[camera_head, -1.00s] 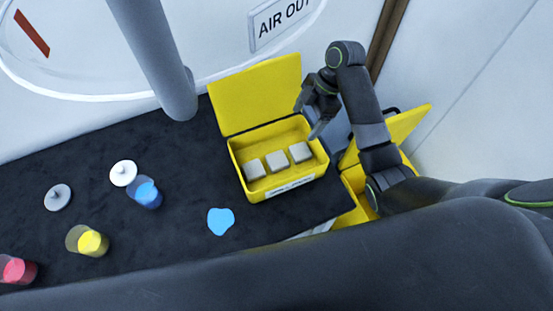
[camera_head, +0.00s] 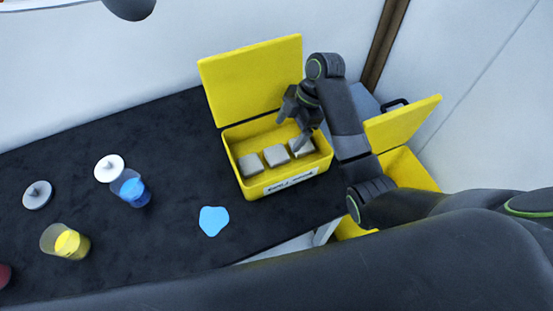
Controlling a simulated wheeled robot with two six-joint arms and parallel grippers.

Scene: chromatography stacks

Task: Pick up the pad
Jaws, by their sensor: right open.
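Three grey pads lie in a row in an open yellow box (camera_head: 262,189) on the dark bench. The left pad (camera_head: 251,165) and the middle pad (camera_head: 276,156) are uncovered. The right pad (camera_head: 303,150) is partly hidden by my right gripper (camera_head: 291,134). That gripper is open and points down into the box, its fingers over or beside the right pad. I cannot tell whether it touches the pad. My left gripper is not in view.
The raised lid (camera_head: 252,80) stands behind the box. A blue spill (camera_head: 213,221) lies left of the box's front. Cups of blue (camera_head: 132,190) and yellow liquid (camera_head: 66,242) and two round lids stand at left. A second open yellow box (camera_head: 408,168) is at right.

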